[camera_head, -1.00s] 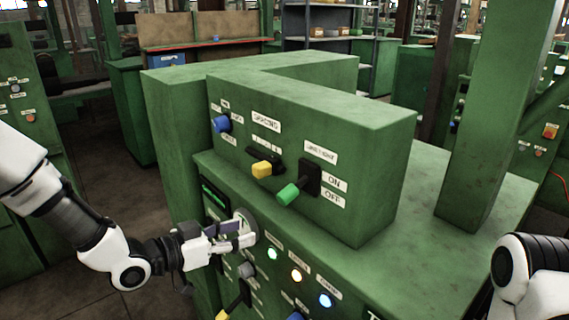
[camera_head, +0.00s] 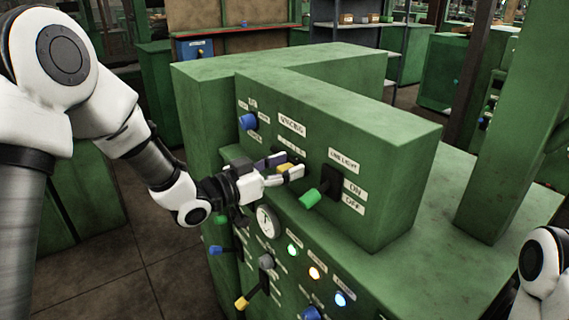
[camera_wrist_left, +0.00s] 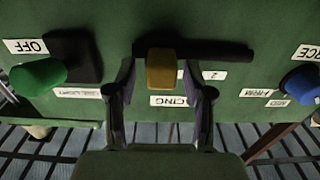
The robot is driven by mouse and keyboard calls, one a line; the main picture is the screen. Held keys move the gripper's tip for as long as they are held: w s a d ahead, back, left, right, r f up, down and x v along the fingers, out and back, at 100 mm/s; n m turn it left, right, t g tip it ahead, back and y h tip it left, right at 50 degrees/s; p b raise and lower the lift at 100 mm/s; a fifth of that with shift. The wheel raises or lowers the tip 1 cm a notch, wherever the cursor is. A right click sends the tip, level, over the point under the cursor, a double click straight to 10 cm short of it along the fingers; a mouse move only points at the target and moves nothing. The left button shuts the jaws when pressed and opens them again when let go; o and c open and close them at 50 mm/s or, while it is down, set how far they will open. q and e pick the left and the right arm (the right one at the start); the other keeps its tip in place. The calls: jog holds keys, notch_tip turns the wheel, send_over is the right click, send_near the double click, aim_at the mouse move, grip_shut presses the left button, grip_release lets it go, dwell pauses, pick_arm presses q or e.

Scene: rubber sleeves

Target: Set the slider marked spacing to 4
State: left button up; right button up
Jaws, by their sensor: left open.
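The spacing slider has a yellow knob (camera_head: 286,168) on the green panel, partly hidden by my left gripper (camera_head: 287,165) in the head view. In the left wrist view, which shows the panel upside down, the knob (camera_wrist_left: 161,70) stands near the left end of a dark horizontal slot (camera_wrist_left: 222,52). The two fingers of my left gripper (camera_wrist_left: 160,75) are open, one on each side of the knob; I cannot tell whether they touch it. A scale plate with a 2 (camera_wrist_left: 214,75) shows right of the knob; other numbers are hidden. My right gripper is out of view.
A green lever (camera_head: 312,197) with ON and OFF labels sits close to the slider. A blue knob (camera_head: 248,122) is on its other side. Below are a gauge (camera_head: 267,222), lit lamps and several more levers. The room in front of the panel is free.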

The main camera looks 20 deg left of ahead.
aim_at(291, 154)
pick_arm(q)
jog(key=shift+f, duration=0.1)
grip_shut()
jog(key=shift+w+a, duration=1.05)
jog(key=shift+a, duration=0.2)
jog(key=shift+w+a, duration=0.2)
jog(key=shift+a, duration=0.1)
grip_release()
jog(key=shift+d, duration=0.2)
jog(key=shift+s, duration=0.1)
